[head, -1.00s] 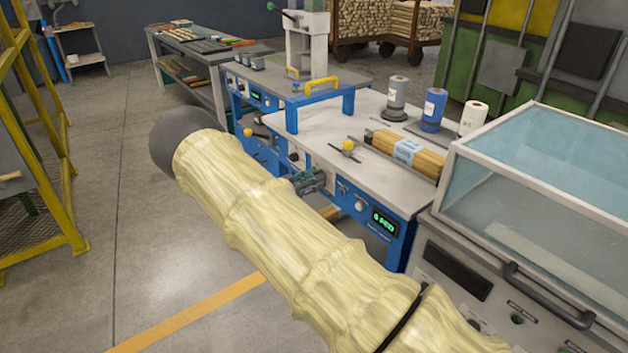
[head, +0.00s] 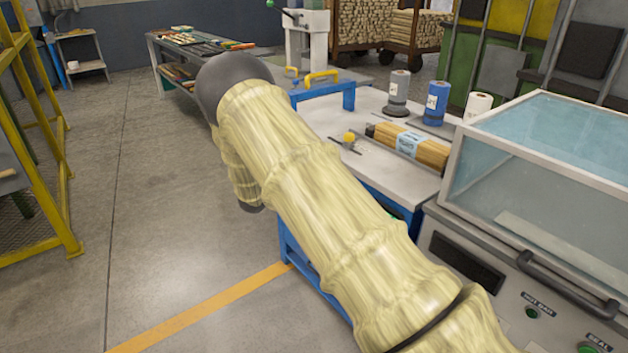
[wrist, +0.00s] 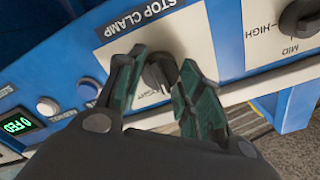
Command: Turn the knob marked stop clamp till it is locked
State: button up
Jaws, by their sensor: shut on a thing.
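The stop clamp knob (wrist: 158,74) is a dark grey knob on a white plate marked STOP CLAMP, on the blue machine front in the wrist view. My gripper (wrist: 160,82) is over it, its two green-padded fingers on either side of the knob and shut on it. The fingers cover part of the plate's lettering, so the marked positions cannot be fully read. In the head view my covered arm hides the knob and gripper.
To the right is another dark knob (wrist: 300,18) with MID and HIGH marks. To the left are a white button (wrist: 47,106), a blue button (wrist: 88,89) and a green display (wrist: 18,124). A glass-topped machine (head: 550,170) stands close right of my arm.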

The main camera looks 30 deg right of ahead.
jog(key=shift+o, duration=0.2)
jog(key=m+b, duration=0.2)
jog(key=m, duration=0.1)
jog(key=m+b, duration=0.1)
jog(key=shift+f+m, duration=0.25)
jog(key=shift+m, duration=0.05)
jog(key=shift+r+m+b, duration=0.1)
jog(key=shift+m+b, duration=1.55)
jog(key=shift+m, duration=0.35)
jog(key=shift+c, duration=0.2)
jog(key=shift+o, duration=0.2)
jog(key=shift+c, duration=0.2)
jog(key=o, duration=1)
jog(key=shift+o, duration=0.2)
jog(key=shift+r, duration=0.1)
jog(key=s+a, duration=0.1)
jog(key=a, duration=1.1)
